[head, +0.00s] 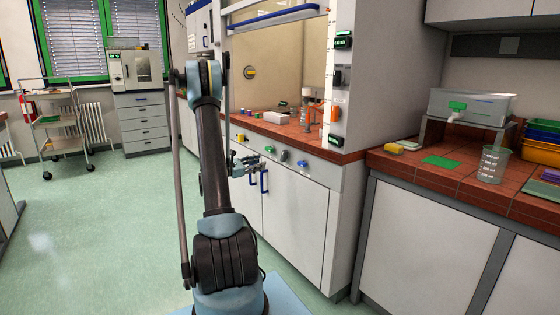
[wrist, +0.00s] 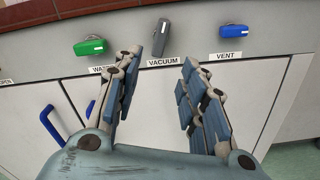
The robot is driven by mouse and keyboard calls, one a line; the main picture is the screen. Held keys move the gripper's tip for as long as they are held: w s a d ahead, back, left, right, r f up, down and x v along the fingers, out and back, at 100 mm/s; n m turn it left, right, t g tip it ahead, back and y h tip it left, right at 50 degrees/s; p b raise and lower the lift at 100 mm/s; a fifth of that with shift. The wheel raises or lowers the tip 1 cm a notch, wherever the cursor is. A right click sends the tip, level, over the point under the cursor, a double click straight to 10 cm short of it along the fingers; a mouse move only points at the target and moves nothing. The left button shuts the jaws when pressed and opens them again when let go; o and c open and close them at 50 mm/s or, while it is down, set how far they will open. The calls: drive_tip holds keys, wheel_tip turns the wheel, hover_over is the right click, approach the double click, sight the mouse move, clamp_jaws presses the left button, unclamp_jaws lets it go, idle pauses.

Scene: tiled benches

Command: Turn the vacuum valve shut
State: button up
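The vacuum valve is a dark grey lever knob (wrist: 161,40) on the cabinet's front panel, above a label reading VACUUM. Its lever stands nearly upright in the wrist view, leaning slightly. My gripper (wrist: 161,70) is open and empty, its two fingers spread on either side of the label, just below and short of the knob. Neither finger appears to touch it.
A green knob (wrist: 90,46) marked WATER is left of the grey one, and a blue knob (wrist: 233,31) marked VENT is right; both levers lie level. Blue door handles (head: 264,181) stick out below. A red tiled bench (head: 470,181) stands at right. The green floor (head: 95,220) is open at left.

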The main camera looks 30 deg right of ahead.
sight(282, 157)
drive_tip(key=d, duration=0.9)
drive_tip(key=w+d, duration=0.1)
drive_tip(key=d, duration=0.4)
drive_tip(key=shift+d, duration=0.2)
drive_tip(key=shift+w, duration=0.1)
clamp_jaws()
